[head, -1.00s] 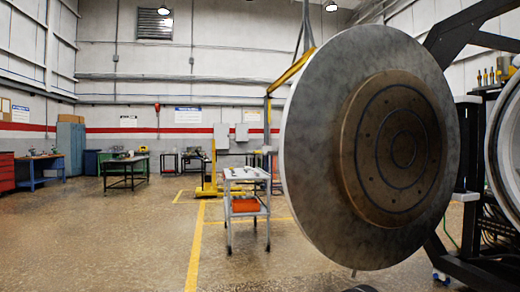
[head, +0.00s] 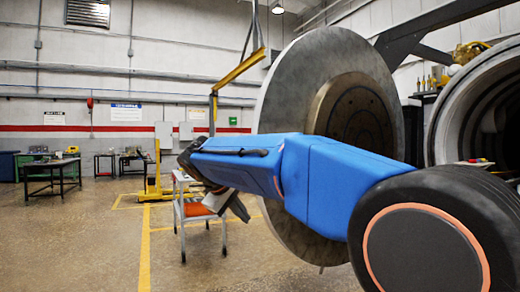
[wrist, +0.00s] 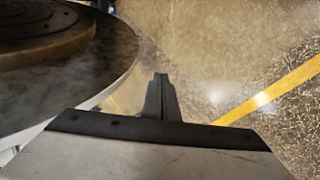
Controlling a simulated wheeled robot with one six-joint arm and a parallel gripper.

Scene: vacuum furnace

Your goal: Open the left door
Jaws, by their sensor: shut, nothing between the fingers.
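The left door is a large grey round disc (head: 290,95) with a brown ringed plate on its inner face. It stands swung out from the furnace mouth (head: 492,120). My blue arm crosses in front of its lower part and hides some of it. My gripper (head: 240,212) is beyond the door's left rim in the head view. In the wrist view my gripper (wrist: 161,78) points over the floor with its dark fingers together and empty. The door (wrist: 112,50) lies to its left there, with no clear contact.
A grey cart (head: 182,215) with an orange item stands behind my gripper. A yellow hoist (head: 155,180) is farther back. A dark bench (head: 52,178) is at the far left. Open floor with yellow lines lies left of the door.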

